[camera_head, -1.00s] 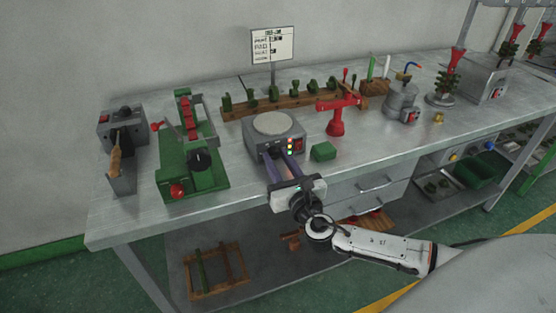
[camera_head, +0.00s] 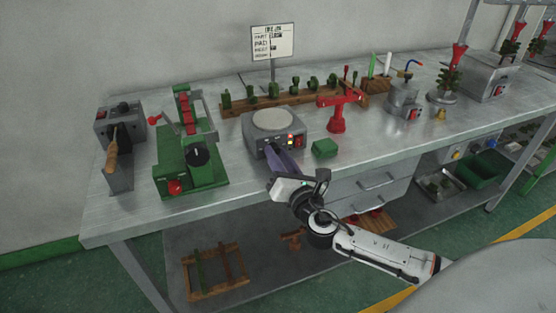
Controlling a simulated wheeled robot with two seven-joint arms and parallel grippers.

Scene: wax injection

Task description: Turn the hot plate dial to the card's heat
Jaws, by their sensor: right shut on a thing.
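The hot plate (camera_head: 273,122) is a grey box with a round pale top, standing near the front edge of the bench. Its front carries small lit lamps (camera_head: 290,140) and a red switch. My right gripper (camera_head: 274,152) reaches up to the front face from below, its purple-grey fingers shut on the dial. The fingers hide the dial, so its setting cannot be read. The gripper body is rolled and tilted. The card (camera_head: 272,42) stands on a post behind the bench items; its print is too small to read surely. My left gripper is not in view.
A green block (camera_head: 325,148) lies just right of the hot plate, near a red stand (camera_head: 337,115). A green clamp machine (camera_head: 190,165) is at left. A wooden rack (camera_head: 290,98) stands behind. Drawers (camera_head: 370,187) hang below the bench edge.

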